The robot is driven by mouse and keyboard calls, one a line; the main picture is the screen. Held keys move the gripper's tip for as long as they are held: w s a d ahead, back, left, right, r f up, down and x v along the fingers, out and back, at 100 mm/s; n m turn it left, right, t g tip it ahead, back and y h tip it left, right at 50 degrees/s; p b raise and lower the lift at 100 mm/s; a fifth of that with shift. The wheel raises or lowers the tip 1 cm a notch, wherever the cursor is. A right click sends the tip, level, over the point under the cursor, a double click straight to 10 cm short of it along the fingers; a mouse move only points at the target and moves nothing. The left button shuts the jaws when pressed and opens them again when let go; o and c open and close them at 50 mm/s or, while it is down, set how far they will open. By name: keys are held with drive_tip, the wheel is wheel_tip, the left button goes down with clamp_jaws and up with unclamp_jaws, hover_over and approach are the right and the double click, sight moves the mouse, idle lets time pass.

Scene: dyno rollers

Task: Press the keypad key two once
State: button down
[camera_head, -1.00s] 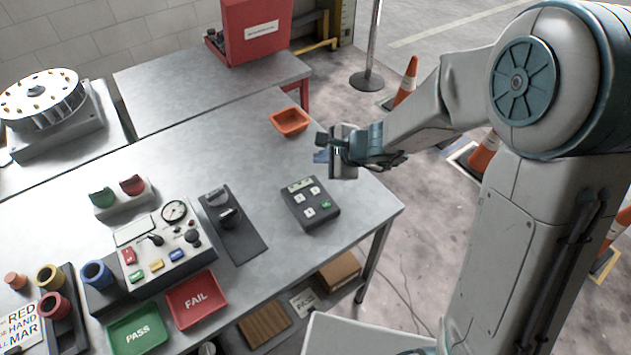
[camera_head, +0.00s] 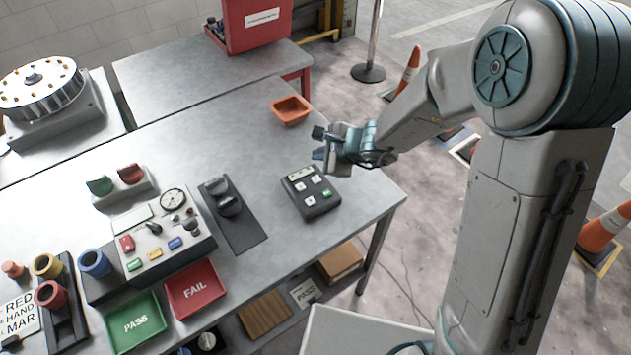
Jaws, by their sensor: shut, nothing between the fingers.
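The keypad (camera_head: 311,204) is a small dark box on the metal table, near its right end. It has a pale display strip at the top, several white keys and one green key. The key markings are too small to read, so I cannot tell which is two. My gripper (camera_head: 318,143) is above and behind the keypad in the picture, apart from it. It is shut and empty, pointing left, with my arm reaching in from the right. All the keypad's keys look uncovered.
An orange bin (camera_head: 291,111) stands behind my gripper. A dark panel with a knob (camera_head: 232,213) and a control box (camera_head: 165,238) lie left of the keypad. Green (camera_head: 137,322) and red (camera_head: 195,288) trays sit at the front. The table right of the keypad is clear.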

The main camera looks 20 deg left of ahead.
drive_tip(key=b, duration=0.3)
hover_over(320, 181)
wheel_tip(320, 181, down, 4)
drive_tip(key=shift+f, duration=0.2)
drive_tip(key=shift+f+b, duration=0.8)
drive_tip(key=shift+b, duration=0.15)
drive_tip(key=shift+f, duration=0.15)
idle(0.8)
drive_tip(key=shift+f+b, duration=0.3)
drive_tip(key=shift+b, duration=0.4)
drive_tip(key=shift+f+b, duration=0.35)
drive_tip(key=shift+b, duration=0.2)
idle(0.3)
drive_tip(key=shift+r, duration=0.1)
drive_tip(key=shift+r+p, duration=0.55)
drive_tip(key=shift+r, duration=0.15)
